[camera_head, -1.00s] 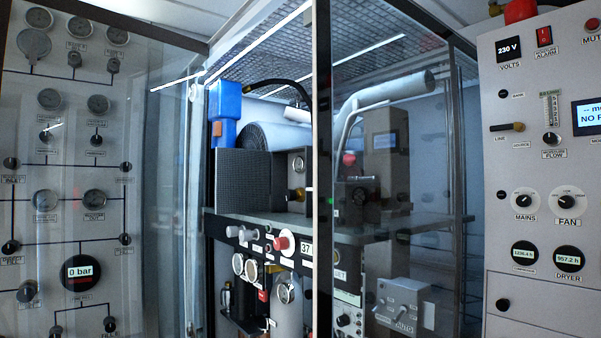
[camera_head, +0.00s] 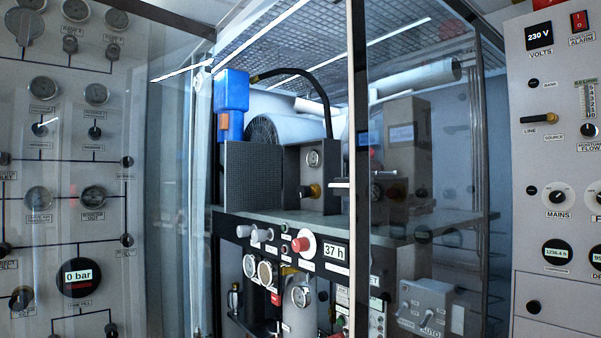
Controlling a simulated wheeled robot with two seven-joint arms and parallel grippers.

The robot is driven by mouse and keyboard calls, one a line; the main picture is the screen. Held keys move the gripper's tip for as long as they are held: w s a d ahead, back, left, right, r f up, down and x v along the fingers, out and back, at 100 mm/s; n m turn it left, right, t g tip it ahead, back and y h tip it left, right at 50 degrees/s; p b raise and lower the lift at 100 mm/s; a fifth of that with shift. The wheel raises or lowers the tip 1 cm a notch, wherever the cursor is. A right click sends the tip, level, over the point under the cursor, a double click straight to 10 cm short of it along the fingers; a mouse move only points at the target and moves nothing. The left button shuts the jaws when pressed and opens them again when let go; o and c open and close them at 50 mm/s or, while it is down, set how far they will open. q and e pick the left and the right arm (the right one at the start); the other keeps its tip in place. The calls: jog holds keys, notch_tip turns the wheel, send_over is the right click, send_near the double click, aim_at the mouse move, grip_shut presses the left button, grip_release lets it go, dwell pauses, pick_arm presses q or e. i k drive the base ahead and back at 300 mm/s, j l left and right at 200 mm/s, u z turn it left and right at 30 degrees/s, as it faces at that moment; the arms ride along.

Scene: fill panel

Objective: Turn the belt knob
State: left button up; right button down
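No label that reads as belt can be made out, so I cannot tell which knob is the belt knob. In the open middle cabinet, a red knob with a white ring (camera_head: 303,243) sits on a dark control strip, with smaller grey knobs (camera_head: 258,235) to its left. On the right panel are the white-ringed MAINS knob (camera_head: 557,196) and a dark LINE lever (camera_head: 541,119). Neither of my grippers is in view.
A glass door with a pale upright edge (camera_head: 357,120) and a handle stands before the cabinet's right part. A glass-fronted panel with gauges (camera_head: 78,277) fills the left. The right panel (camera_head: 530,230) stands close. The cabinet's middle opening is unobstructed.

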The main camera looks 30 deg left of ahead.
aim_at(302, 192)
jog(key=i+j+u, duration=0.1)
jog(key=j, duration=0.35)
jog(key=i+j+u, duration=0.1)
jog(key=j, duration=0.3)
jog(key=i+j+u, duration=0.1)
jog(key=j, duration=0.3)
jog(key=i+j, duration=0.2)
jog(key=j, duration=0.2)
jog(key=k+j+u, duration=0.05)
